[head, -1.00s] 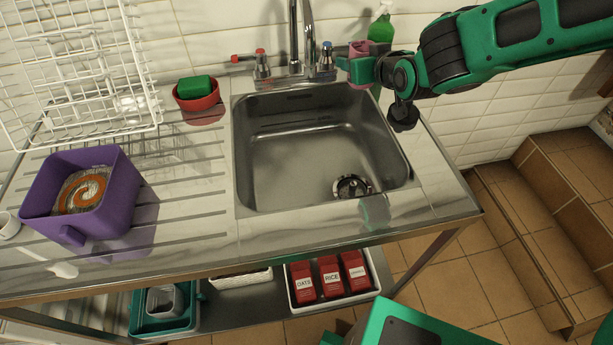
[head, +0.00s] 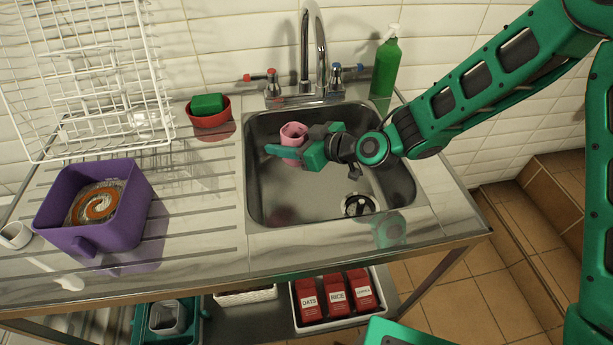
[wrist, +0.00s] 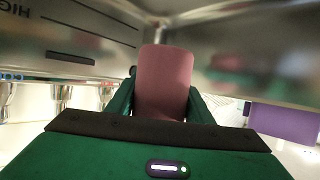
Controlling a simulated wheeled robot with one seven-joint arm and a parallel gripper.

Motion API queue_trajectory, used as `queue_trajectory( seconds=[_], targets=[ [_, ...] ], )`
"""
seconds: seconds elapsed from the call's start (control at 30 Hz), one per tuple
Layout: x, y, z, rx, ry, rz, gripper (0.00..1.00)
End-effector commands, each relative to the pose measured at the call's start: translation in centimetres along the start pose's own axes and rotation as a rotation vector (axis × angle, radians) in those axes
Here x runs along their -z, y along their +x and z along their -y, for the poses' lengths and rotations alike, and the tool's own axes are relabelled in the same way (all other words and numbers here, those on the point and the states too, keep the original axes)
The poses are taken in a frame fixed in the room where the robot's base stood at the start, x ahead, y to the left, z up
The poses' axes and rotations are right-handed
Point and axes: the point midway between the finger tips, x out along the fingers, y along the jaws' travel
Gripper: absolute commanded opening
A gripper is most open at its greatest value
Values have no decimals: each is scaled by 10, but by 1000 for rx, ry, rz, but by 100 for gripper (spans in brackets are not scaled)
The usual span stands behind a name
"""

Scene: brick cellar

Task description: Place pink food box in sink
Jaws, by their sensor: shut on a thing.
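The pink food box (head: 293,134) is a small rounded pink container, held in my gripper (head: 290,152). My gripper is shut on it, with one green finger across its front in the head view. In the wrist view the pink box (wrist: 165,80) stands between the two green fingers (wrist: 165,105). The steel sink (head: 262,190) lies below. In the head view the box and gripper are over the left back part of the basin. The box's bottom is partly hidden by the finger, and I cannot tell its height above the basin floor.
The tap (head: 320,60) rises behind the basin, with a green spray bottle (head: 385,65) to its right. A red bowl with a green sponge (head: 207,104), a white dish rack (head: 90,80) and a purple tub (head: 125,220) stand left. The drain (head: 358,205) is uncovered.

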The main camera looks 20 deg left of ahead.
Motion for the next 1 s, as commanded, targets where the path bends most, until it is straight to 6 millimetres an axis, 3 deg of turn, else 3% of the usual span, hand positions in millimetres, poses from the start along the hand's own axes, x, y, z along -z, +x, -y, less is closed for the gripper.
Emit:
queue_trajectory(
  seconds=[0.13, 0.37, 0.63, 1.0],
  targets=[
    [-23, 9, 0, 0, 4, 2, 20],
    [-38, 16, 0, -1, 3, 0, 20],
    [-68, 28, 0, -1, 4, 2, 20],
    [-74, 30, 0, -2, 1, 0, 20]
  ],
)
